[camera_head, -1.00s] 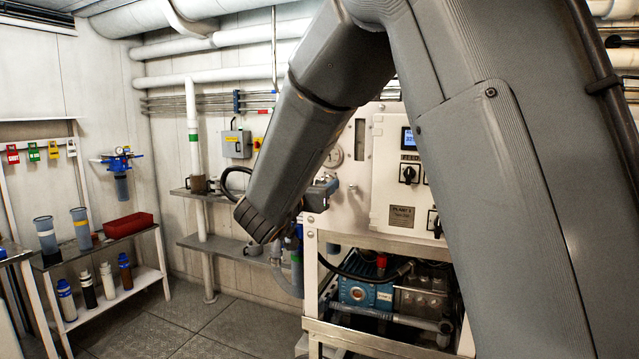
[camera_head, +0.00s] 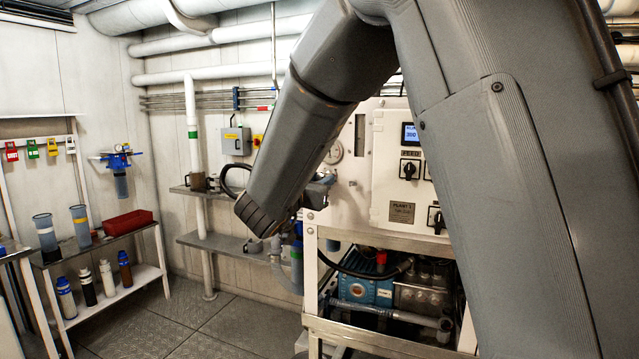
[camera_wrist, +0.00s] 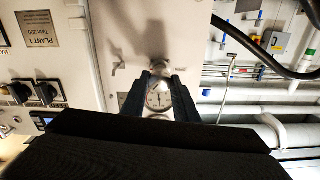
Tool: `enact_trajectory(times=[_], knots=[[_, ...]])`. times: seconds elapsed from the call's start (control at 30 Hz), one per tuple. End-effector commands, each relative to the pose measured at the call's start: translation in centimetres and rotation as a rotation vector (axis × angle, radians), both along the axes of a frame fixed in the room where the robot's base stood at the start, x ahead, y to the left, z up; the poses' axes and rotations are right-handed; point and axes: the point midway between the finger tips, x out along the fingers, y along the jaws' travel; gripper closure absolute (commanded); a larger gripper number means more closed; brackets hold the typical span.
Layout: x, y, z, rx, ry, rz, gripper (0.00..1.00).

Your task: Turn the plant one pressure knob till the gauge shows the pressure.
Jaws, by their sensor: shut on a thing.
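The plant one panel (camera_head: 387,185) is a white front with a small PLANT 1 plate (camera_head: 401,212); the plate is upside down in the wrist view (camera_wrist: 36,30). The round pressure gauge (camera_head: 333,153) sits on the panel's left part, partly behind my arm. In the wrist view the white gauge face (camera_wrist: 158,98) shows between my fingers, with a dark needle too small to read. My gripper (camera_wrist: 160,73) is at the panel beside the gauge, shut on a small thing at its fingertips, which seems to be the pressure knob. The fingers mostly hide it.
Dark switches (camera_head: 409,169) and a lit display (camera_head: 410,134) are on the panel right of the gauge. A blue pump (camera_head: 366,290) sits in the frame below. A shelf (camera_head: 222,241) and pipes stand left of my arm. The floor (camera_head: 215,330) at left is clear.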

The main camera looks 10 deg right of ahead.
Motion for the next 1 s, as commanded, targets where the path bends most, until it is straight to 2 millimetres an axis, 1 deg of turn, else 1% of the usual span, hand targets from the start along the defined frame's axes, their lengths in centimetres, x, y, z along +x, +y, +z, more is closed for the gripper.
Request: enact_trajectory(times=[0.6, 0.8, 1.0], knots=[[-0.03, -0.07, -0.16, 0.354, -0.258, 0.0, 0.96], [-0.05, -0.08, -0.15, 0.418, -0.303, 0.0, 0.96], [-0.06, -0.09, -0.11, 0.445, -0.322, 0.0, 0.96]])
